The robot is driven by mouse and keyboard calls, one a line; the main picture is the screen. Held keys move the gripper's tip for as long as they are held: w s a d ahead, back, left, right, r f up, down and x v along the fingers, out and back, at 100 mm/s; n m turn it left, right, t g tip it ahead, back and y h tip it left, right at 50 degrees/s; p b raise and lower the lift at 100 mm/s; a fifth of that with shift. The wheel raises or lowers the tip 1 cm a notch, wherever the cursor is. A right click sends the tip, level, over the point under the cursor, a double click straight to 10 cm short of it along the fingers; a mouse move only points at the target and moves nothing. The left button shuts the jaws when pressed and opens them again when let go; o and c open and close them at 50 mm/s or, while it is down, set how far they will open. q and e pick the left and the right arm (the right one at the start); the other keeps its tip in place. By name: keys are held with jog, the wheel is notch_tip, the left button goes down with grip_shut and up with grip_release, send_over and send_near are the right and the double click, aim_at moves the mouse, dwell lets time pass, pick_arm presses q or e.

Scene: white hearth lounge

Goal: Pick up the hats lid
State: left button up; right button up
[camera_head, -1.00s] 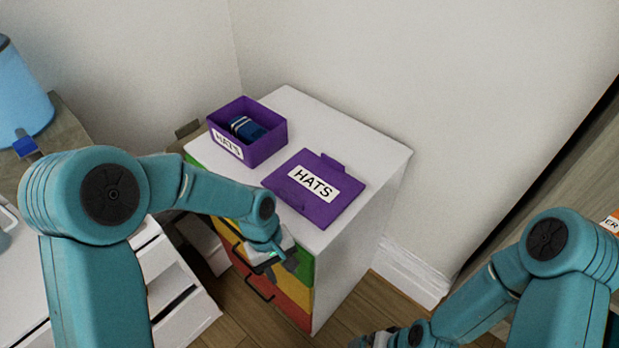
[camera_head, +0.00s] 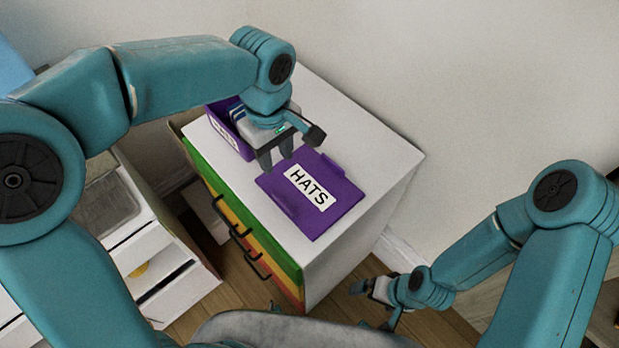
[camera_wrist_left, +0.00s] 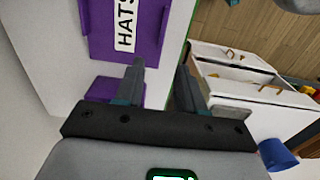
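The purple hats lid (camera_head: 340,202) lies flat on the white top of the cabinet, its HATS label facing up. It also shows at the top of the left wrist view (camera_wrist_left: 98,30). The purple box (camera_head: 228,135) stands just left of the lid and is partly hidden by my left gripper. My left gripper (camera_head: 277,164) points down above the gap between box and lid. Its two fingers are apart with nothing between them in the left wrist view (camera_wrist_left: 160,70). My right gripper (camera_head: 372,296) is low at the right, off the cabinet, too small to judge.
The white cabinet (camera_head: 375,150) has a coloured drawer front with dark handles. The wall is close behind it. A white drawer unit (camera_head: 165,285) with open drawers stands at the lower left. The cabinet top right of the lid is clear.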

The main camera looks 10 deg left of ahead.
pick_arm(q)
notch_tip(320, 180, down, 4)
jog(key=s, duration=0.2)
send_over(283, 202)
jog(key=f, duration=0.5)
jog(key=shift+w+a, duration=0.15)
jog(key=shift+w, duration=0.05)
jog(key=shift+s+f, duration=0.1)
jog(key=shift+f, duration=0.2)
jog(key=shift+s+f+p, duration=0.15)
jog(key=shift+s+p, duration=0.05)
jog(key=shift+p, duration=0.15)
jog(key=f, duration=0.3)
jog(key=f+p, duration=0.1)
jog(key=shift+w+f, duration=0.25)
jog(key=shift+f, duration=0.3)
jog(key=shift+s+d, duration=0.2)
jog(key=shift+s, duration=0.05)
jog(key=shift+w, duration=0.2)
grip_shut()
